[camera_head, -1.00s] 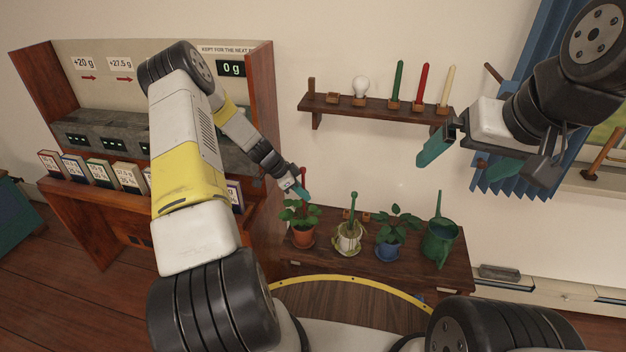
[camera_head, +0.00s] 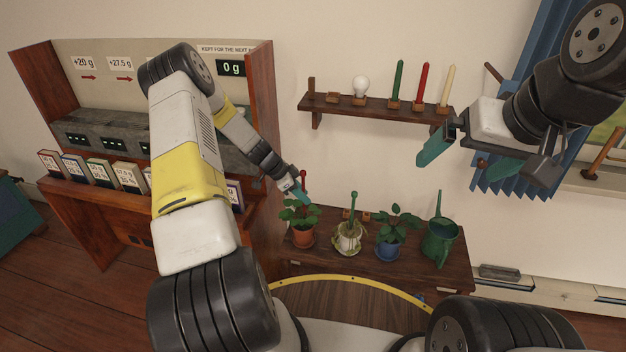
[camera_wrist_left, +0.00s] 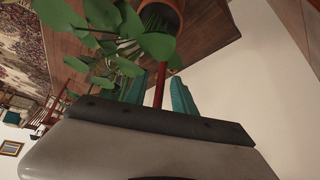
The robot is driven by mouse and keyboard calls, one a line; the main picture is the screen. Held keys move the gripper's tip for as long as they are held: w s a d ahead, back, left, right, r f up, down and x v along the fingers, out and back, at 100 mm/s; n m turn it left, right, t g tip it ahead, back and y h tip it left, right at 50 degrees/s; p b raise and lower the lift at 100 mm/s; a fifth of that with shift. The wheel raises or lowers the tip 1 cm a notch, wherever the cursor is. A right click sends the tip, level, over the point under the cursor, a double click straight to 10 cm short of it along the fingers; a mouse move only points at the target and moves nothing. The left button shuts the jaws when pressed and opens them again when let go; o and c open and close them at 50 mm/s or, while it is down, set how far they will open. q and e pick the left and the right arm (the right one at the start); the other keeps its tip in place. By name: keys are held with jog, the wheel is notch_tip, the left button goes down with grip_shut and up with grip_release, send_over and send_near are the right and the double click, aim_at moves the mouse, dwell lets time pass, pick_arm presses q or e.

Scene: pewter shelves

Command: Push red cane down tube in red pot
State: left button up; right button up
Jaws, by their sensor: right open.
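The red pot (camera_head: 303,238), holding a leafy plant, stands at the left of the low wooden shelf. The red cane (camera_head: 304,174) rises upright behind my left gripper (camera_head: 298,192) in the head view. In the left wrist view the cane (camera_wrist_left: 160,84) runs between the two separated teal fingers (camera_wrist_left: 158,96), with a gap seen on each side. The pot's rim (camera_wrist_left: 178,8) shows at the top there. Leaves hide the cane's lower part and the tube. My right gripper (camera_head: 468,155) is open and empty, high at the right.
A wall shelf (camera_head: 375,108) with a bulb and candle-like sticks hangs above. A wooden cabinet (camera_head: 262,120) is close on the left.

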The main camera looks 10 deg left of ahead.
pick_arm(q)
jog(key=v, duration=1.1)
jog(key=s+d+r+n+y, duration=0.1)
jog(key=s+d+r, duration=0.1)
jog(key=r, duration=0.5)
jog(key=s+d+r+n+y, duration=0.1)
jog(key=s+d+r, duration=0.1)
jog(key=r, duration=0.4)
jog(key=s+d+r+n+y, duration=0.1)
jog(key=s+d+r+n, duration=0.25)
jog(key=s+r, duration=0.6)
jog(key=s+d+r+n+t, duration=0.1)
jog(key=s+r+n, duration=0.2)
jog(key=s, duration=0.5)
jog(key=s+d+r+n+t+y, duration=0.1)
jog(key=s+d+r+n+t, duration=0.1)
jog(key=s+r, duration=0.3)
jog(key=s+n, duration=0.1)
jog(key=s, duration=0.2)
jog(key=shift+s+r+n, duration=0.35)
jog(key=shift+s+r, duration=0.05)
